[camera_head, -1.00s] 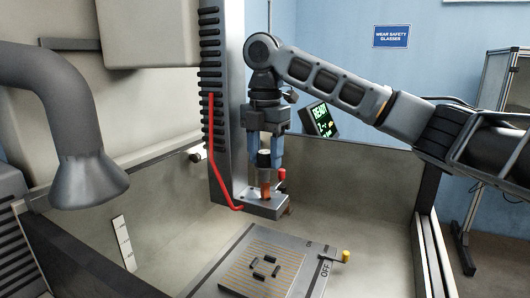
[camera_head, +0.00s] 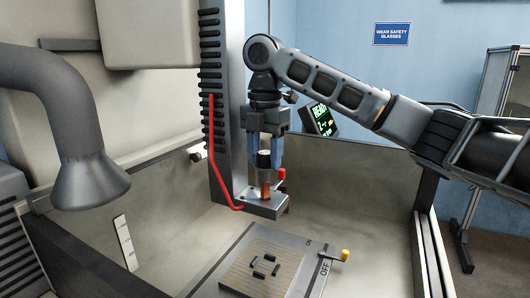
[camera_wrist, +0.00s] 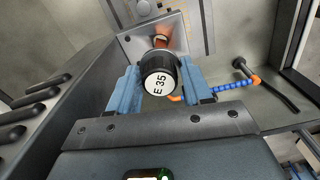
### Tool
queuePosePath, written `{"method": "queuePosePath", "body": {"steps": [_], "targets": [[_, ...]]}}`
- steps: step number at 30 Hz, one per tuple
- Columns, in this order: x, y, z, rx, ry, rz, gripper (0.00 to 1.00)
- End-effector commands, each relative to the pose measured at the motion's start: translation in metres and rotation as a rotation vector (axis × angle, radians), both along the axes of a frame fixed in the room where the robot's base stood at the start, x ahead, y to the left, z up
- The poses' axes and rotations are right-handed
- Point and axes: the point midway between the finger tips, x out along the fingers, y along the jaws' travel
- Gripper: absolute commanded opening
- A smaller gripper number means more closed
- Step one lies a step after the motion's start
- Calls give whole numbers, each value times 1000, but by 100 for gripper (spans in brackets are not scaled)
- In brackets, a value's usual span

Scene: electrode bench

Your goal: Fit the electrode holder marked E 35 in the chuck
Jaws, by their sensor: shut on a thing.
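The electrode holder marked E 35 (camera_wrist: 159,84) has a black round head with a white label, and a copper-coloured lower part (camera_head: 265,189). My gripper (camera_head: 264,160) is shut on its head, a blue finger on each side; it also shows in the wrist view (camera_wrist: 157,88). The holder stands upright over the chuck (camera_head: 262,206), a grey block at the foot of the column. Its copper end meets the block's top in the head view. I cannot tell how far it sits inside. A red-tipped lever (camera_head: 282,175) stands beside it.
Below is a grey plate (camera_head: 262,262) with several small dark bars on it. A yellow-knobbed switch (camera_head: 344,255) marked OFF is at its right. A red cable (camera_head: 216,170) runs down the column. A dark hose (camera_head: 85,150) hangs at left. A green READY display (camera_head: 322,118) is behind.

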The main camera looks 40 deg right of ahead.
Motion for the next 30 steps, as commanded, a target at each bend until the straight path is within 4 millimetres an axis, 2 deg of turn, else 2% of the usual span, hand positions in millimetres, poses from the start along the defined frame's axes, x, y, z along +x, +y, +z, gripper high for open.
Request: {"method": "queuePosePath", "body": {"steps": [11,30], "targets": [[0,0,0,0,-1,0,9],[0,0,-17,0,-1,1,9]]}}
